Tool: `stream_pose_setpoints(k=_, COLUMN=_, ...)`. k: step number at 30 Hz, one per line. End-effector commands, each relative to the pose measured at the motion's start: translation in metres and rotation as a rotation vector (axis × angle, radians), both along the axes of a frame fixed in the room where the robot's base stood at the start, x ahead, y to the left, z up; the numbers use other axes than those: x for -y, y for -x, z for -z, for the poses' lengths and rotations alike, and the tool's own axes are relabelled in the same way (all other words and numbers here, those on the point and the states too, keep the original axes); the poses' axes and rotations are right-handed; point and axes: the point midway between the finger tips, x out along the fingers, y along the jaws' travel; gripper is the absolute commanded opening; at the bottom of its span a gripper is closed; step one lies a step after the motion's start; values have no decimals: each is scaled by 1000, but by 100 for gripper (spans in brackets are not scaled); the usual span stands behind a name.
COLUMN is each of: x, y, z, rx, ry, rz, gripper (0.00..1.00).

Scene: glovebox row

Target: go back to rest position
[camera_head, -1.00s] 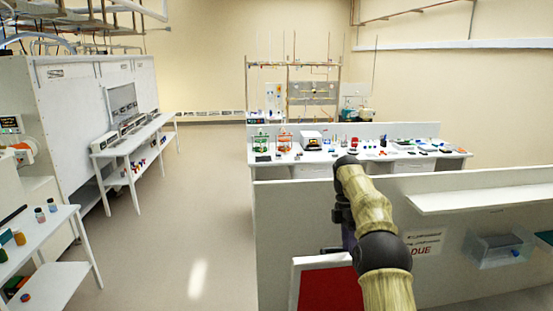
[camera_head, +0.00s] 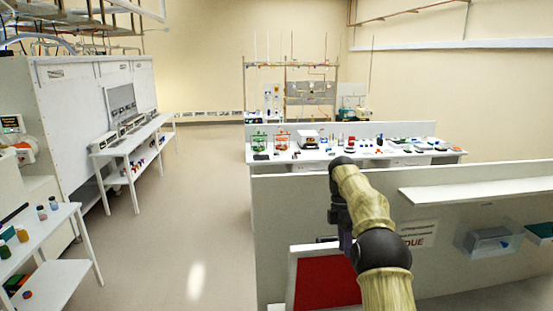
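My arm reaches up from the lower right of the head view, bent at a dark joint, with its upper part pointing up and left. The far end of the arm hangs down behind the upper link near the low white partition (camera_head: 283,217). My gripper's fingers cannot be made out, so I cannot see whether they hold anything.
A red panel with a white frame (camera_head: 325,284) stands close by the arm. A white shelf (camera_head: 470,192) and a clear box (camera_head: 485,240) are at the right. A long bench (camera_head: 400,159) with lab items stands beyond. The floor aisle (camera_head: 205,215) at left is clear.

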Motion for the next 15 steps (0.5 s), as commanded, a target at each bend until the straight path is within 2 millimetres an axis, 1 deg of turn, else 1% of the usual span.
stream_pose_setpoints(k=10, x=-9, y=6, z=16, rx=54, ry=46, rz=99, gripper=38)
stream_pose_setpoints(k=15, x=-14, y=14, z=31, rx=97, ry=75, rz=191, gripper=38)
